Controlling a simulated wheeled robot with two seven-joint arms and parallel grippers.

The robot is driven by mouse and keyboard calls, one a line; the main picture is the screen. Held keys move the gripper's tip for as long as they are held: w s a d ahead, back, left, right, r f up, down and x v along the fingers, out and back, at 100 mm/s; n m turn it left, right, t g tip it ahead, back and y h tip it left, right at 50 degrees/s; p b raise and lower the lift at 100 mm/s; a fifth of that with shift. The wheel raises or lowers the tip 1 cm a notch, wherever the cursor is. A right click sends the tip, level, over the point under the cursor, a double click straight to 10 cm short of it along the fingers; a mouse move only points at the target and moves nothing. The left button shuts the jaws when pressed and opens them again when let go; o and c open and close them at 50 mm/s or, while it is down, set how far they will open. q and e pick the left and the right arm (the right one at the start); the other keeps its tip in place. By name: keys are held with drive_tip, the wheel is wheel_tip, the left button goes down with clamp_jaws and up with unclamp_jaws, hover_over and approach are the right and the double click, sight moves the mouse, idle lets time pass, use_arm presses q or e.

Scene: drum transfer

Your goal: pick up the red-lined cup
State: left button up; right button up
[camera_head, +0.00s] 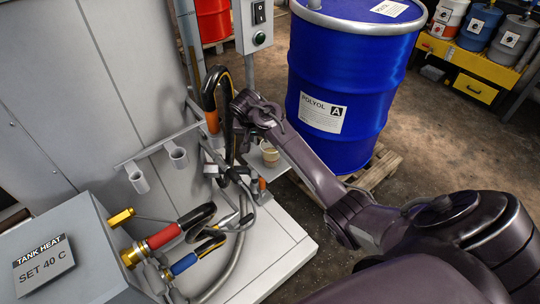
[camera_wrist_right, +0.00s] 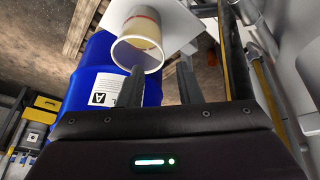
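The cup (camera_head: 269,153) is small and cream-coloured and stands upright on a light shelf beside the blue drum. In the right wrist view the cup (camera_wrist_right: 143,38) shows a red line around its wall, and its open rim faces the camera. My right gripper (camera_wrist_right: 160,72) is open and empty, its two dark fingers apart. The left finger overlaps the cup's rim in that view; I cannot tell whether they touch. In the head view my right gripper (camera_head: 246,130) is above and left of the cup, its fingertips hard to make out against the dark hose. My left gripper is not in view.
The blue drum (camera_head: 345,75) stands on a pallet (camera_head: 383,165) right of the cup. A black hose loop (camera_head: 212,88) rises close to my right gripper. The shelf (camera_head: 258,172) is narrow. Hoses with red and blue grips (camera_head: 165,236) lie at lower left.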

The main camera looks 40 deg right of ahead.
sight(271, 154)
drive_tip(key=x, duration=0.5)
drive_tip(key=shift+s+f, duration=0.1)
drive_tip(key=shift+f, duration=0.05)
clamp_jaws()
